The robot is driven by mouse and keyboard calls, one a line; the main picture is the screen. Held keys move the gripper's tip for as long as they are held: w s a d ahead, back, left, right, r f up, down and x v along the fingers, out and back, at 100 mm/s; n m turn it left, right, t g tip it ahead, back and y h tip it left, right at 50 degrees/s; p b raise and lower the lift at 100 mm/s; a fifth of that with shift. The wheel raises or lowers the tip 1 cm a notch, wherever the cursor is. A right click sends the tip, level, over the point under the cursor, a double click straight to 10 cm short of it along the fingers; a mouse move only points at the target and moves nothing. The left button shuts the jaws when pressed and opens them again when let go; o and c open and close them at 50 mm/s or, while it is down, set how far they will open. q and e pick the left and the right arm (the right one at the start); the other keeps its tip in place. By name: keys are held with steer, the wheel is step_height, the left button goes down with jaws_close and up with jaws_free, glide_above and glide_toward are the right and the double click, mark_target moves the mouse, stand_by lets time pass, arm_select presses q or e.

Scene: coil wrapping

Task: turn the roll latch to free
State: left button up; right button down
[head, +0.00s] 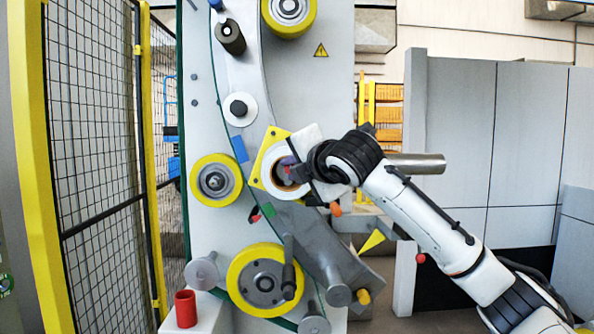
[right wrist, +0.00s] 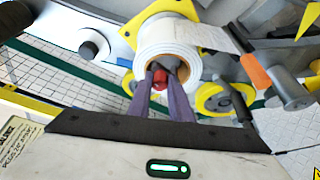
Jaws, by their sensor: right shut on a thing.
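The white roll (head: 270,186) sits on a yellow square plate (head: 256,168) in the middle of the machine panel. In the right wrist view the roll (right wrist: 166,35) faces me, with a loose white strip (right wrist: 208,30) at its upper right. The small red roll latch (right wrist: 160,76) shows in the open core of the roll. My right gripper (head: 287,170) reaches into the core from the right. In the wrist view its two dark fingers (right wrist: 160,84) are shut on the red latch, one on either side. My left gripper is not in view.
Yellow-rimmed rollers (head: 216,181) surround the roll on the panel, with a larger one (head: 262,281) below. A crank handle (head: 289,282) and grey posts (head: 336,290) stick out below. A red cup (head: 186,309) stands at lower left. A wire fence (head: 95,120) is at left.

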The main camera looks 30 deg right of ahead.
steer(key=shift+w+a+r+n+g, duration=0.1)
steer(key=shift+a+r+n+g, duration=0.15)
steer(key=shift+n, duration=0.25)
steer(key=shift+f+h, duration=0.1)
steer(key=shift+h, duration=0.2)
steer(key=c, duration=1.6)
jaws_free()
steer(key=shift+a, duration=0.1)
steer(key=shift+f, duration=0.1)
steer(key=b+v, duration=0.2)
steer(key=v, duration=0.8)
